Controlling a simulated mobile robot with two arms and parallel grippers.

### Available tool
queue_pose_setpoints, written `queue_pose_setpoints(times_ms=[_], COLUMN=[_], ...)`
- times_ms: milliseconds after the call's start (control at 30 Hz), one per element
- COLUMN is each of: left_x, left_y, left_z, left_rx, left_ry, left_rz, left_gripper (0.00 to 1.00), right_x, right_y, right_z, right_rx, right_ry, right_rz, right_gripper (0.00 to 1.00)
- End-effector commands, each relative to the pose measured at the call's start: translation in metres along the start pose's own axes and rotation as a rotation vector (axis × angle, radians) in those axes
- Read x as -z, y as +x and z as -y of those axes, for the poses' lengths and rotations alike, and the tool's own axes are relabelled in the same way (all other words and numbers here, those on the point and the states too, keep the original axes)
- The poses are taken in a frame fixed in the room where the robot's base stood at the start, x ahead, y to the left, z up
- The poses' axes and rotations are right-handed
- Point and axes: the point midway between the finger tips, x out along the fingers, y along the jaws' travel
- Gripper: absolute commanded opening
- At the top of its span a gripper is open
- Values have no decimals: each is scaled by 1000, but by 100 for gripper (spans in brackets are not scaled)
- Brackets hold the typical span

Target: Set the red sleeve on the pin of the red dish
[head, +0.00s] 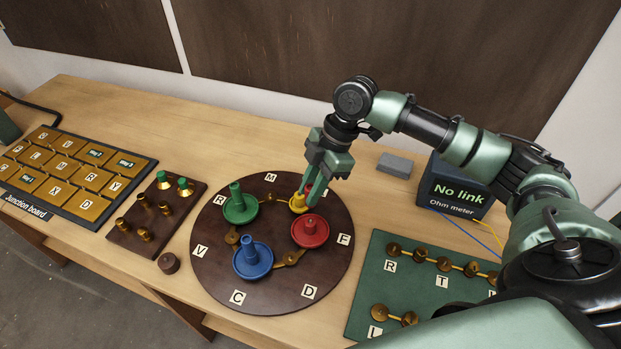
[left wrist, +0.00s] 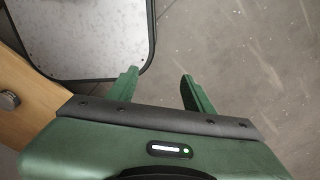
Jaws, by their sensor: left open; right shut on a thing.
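The red dish (head: 310,236) sits on the right side of the round dark board, with a short pin (head: 310,225) standing up at its middle. My right gripper (head: 312,188) is shut on a red thing, taken as the red sleeve (head: 309,188), which is mostly hidden by the fingers. My left gripper (left wrist: 160,85) is open and empty over the grey floor in the left wrist view.
The green dish (head: 240,211) and blue dish (head: 253,264) stand on the round board (head: 212,279). A small peg rack (head: 130,238) is on the left, a green terminal board (head: 365,281) at right. The ohm meter (head: 455,190) reads "No link"; a grey block (head: 395,165) lies beside it.

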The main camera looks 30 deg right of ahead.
Motion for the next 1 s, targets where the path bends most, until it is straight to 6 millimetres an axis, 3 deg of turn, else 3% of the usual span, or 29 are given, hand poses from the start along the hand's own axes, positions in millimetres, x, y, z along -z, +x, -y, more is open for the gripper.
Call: queue_pose_setpoints(times_ms=[267,600,1000], left_x=[-5,10,3], left_y=[29,68,75], left_z=[1,2,0], left_rx=[2,3,1], left_ry=[2,4,4], left_rz=[4,-23,-14], left_gripper=[51,51,51], right_x=[-10,-23,-25], right_y=[24,55,60], right_z=[0,0,0], right_rx=[-1,-2,-2], right_ry=[1,2,2], right_rz=[1,1,1], right_gripper=[0,0,0])
